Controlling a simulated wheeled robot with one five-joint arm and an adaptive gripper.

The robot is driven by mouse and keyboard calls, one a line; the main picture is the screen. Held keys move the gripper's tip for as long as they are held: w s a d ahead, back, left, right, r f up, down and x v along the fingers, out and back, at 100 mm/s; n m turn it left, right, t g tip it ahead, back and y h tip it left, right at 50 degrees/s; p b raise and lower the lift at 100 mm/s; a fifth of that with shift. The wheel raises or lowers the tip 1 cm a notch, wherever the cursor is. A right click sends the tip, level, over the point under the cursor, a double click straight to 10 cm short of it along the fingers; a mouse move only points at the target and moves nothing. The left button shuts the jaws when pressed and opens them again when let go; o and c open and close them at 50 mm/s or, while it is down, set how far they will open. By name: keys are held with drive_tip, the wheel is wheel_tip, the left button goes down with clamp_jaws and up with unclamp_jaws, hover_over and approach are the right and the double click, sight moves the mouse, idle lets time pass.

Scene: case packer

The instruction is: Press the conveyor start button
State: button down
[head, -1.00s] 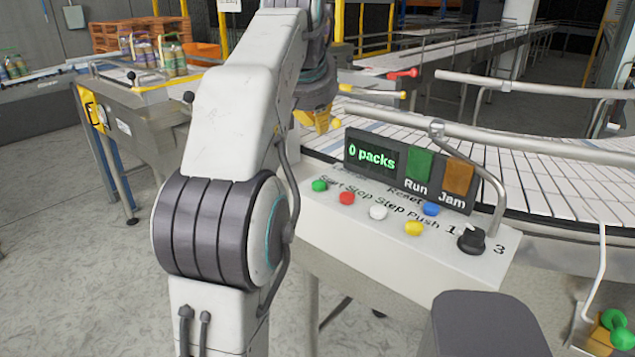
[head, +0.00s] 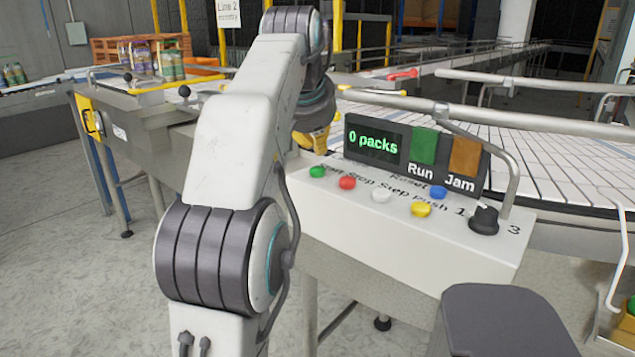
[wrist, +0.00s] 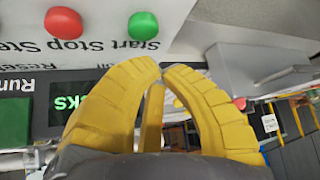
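The green start button (head: 317,172) is at the left end of the white control panel (head: 375,235). It also shows in the wrist view (wrist: 143,26), beside the red stop button (wrist: 64,23). In the head view the red button (head: 347,183) is just right of the green one. My yellow gripper (head: 319,145) is just above and behind the green button, partly hidden by my arm. In the wrist view my gripper (wrist: 167,67) has its fingertips together with nothing between them. A gap shows between the tips and the green button.
The panel also has white (head: 381,196), yellow (head: 421,209) and blue (head: 438,193) buttons and a black knob (head: 484,220). The display (head: 374,144) behind them reads "0 packs". A curved metal rail (head: 508,170) stands at the panel's right. A conveyor (head: 560,165) runs behind.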

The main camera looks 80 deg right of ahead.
drive_tip(key=shift+f, duration=0.6)
